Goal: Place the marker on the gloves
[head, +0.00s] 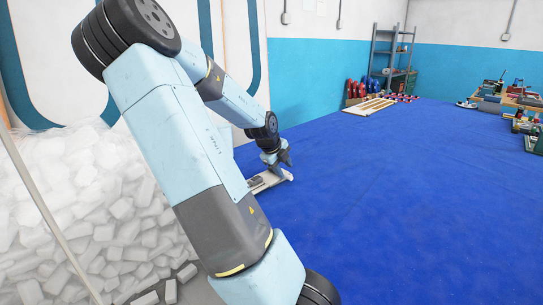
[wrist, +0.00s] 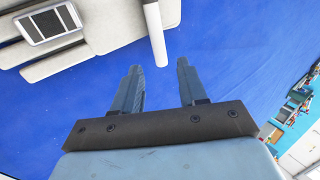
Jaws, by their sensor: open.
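My gripper (wrist: 158,66) is open, with its two fingers apart and nothing held between them. In the head view my gripper (head: 285,160) hangs over the right end of a low pale platform. In the wrist view a white rod (wrist: 155,35) sticks out from the platform's edge, its end close to the gap between my fingertips. It may be the marker, but I cannot tell for sure. I cannot make out gloves in either view; part of the platform is behind my arm in the head view.
The pale platform (head: 278,178) stands on the blue floor (head: 400,200). A white phone (wrist: 50,22) lies on it. Grey-white blocks (head: 110,200) are piled at left. A shelf (head: 390,50) and loaded tables (head: 515,100) stand far off.

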